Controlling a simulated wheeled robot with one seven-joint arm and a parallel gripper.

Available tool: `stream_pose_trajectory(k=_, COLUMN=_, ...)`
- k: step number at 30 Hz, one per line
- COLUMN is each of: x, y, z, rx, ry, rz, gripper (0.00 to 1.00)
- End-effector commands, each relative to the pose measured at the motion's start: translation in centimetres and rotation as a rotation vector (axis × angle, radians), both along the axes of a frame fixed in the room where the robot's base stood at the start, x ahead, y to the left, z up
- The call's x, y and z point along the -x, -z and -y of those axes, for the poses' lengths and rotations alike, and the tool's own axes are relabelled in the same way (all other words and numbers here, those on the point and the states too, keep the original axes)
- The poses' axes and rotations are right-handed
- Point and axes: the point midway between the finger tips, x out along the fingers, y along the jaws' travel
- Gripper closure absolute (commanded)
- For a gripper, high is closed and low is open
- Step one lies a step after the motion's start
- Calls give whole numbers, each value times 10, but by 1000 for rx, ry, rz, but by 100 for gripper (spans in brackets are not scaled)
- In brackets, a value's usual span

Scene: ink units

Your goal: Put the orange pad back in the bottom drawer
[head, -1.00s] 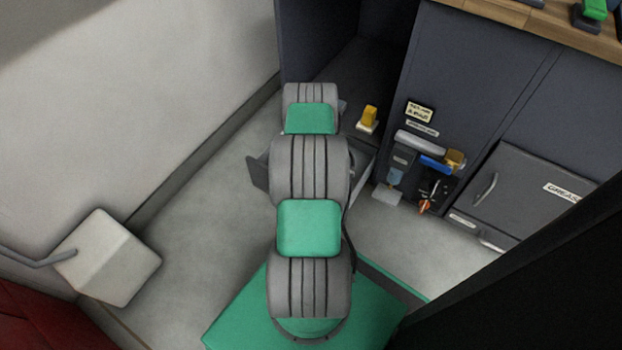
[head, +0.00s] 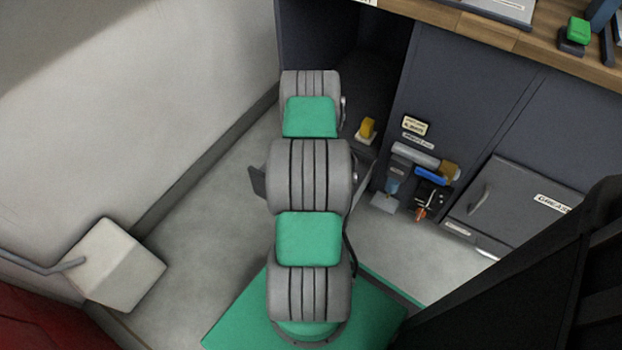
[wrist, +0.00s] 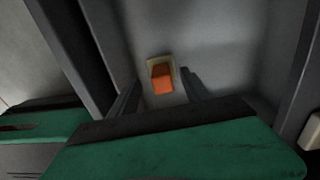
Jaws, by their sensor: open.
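In the wrist view, the orange pad (wrist: 162,78) is an orange block on a cream base, lying on a grey surface. My gripper (wrist: 160,82) is open, with one dark finger on each side of the pad. I cannot tell whether the fingers touch it. In the head view, my arm hides the gripper and the orange pad. Parts of a pulled-out drawer (head: 258,182) show on both sides of my arm. I cannot tell whether the pad lies inside it.
A yellow pad on a cream base (head: 366,130) is right of my arm, by the dark cabinet (head: 455,90). Fittings with a blue handle (head: 432,173) are on the cabinet front. A pale box (head: 112,265) is at the left wall. Grey floor (head: 195,240) is clear left of my arm.

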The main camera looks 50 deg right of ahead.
Motion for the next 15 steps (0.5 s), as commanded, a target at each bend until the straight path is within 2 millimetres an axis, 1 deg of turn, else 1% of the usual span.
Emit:
stream_pose_trajectory(k=1, x=0, y=-14, z=0, rx=0, ry=0, rz=0, gripper=44)
stream_pose_trajectory(k=3, x=0, y=-22, z=0, rx=0, ry=0, rz=0, gripper=44)
stream_pose_trajectory(k=8, x=0, y=-29, z=-1, rx=-2, ry=-3, rz=-1, gripper=44)
stream_pose_trajectory(k=10, x=-8, y=-39, z=-4, rx=4, ry=-51, rz=3, gripper=44)
stream_pose_trajectory(k=11, x=-14, y=-48, z=-9, rx=7, ry=-98, rz=6, gripper=44)
stream_pose_trajectory(k=13, x=-40, y=-83, z=-28, rx=21, ry=-290, rz=15, gripper=44)
stream_pose_trajectory(k=14, x=-53, y=-105, z=-41, rx=29, ry=-407, rz=19, gripper=44)
stream_pose_trajectory(k=15, x=-70, y=-135, z=-65, rx=41, ry=-588, rz=25, gripper=44)
